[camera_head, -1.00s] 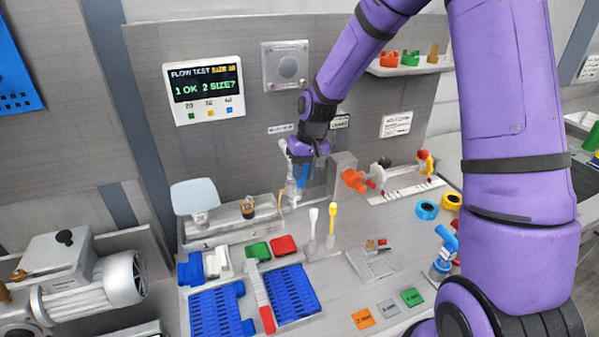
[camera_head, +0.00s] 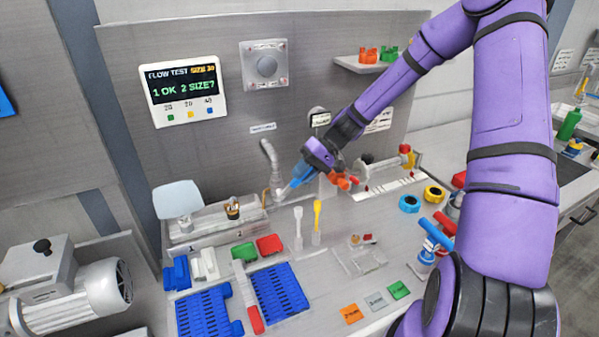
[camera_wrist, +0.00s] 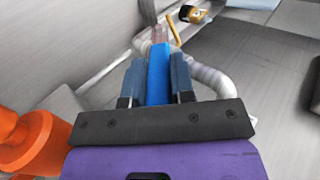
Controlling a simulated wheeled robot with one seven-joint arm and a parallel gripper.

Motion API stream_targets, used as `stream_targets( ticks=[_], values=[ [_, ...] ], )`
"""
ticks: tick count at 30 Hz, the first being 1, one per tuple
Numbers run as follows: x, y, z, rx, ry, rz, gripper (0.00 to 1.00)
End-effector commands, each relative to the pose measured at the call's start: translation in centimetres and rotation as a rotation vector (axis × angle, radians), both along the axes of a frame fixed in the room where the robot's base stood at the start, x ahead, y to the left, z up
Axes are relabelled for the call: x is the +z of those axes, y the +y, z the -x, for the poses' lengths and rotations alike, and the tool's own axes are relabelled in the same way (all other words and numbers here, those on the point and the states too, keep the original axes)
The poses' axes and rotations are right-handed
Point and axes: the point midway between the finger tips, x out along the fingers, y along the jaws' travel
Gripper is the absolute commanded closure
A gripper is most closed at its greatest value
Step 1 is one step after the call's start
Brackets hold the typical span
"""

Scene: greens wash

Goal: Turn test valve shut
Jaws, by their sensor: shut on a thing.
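The test valve's blue lever (camera_wrist: 158,82) lies between the two jaws of my gripper (camera_wrist: 157,70), which is shut on it. In the head view my gripper (camera_head: 291,184) reaches in from the upper right, and the blue lever slants down to the left toward the base of a grey-white curved pipe (camera_head: 270,156). The same pipe curves behind the jaws on the right in the wrist view (camera_wrist: 212,78). The valve body is small and partly hidden by the jaws.
An orange fitting (camera_head: 338,181) sits close beside my gripper; it also shows at the left in the wrist view (camera_wrist: 35,140). A flow test display (camera_head: 184,90) hangs on the wall. White and yellow tools (camera_head: 317,218), blue trays (camera_head: 278,292) and loose parts cover the bench in front.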

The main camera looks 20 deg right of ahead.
Motion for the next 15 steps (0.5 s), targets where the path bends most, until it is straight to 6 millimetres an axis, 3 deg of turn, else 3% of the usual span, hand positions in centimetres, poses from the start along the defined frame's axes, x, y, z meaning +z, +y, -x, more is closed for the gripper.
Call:
stream_targets(
  ticks=[15],
  values=[
    [-0.69,-0.55,-0.01,0.001,0.001,-0.099,1.00]
  ],
)
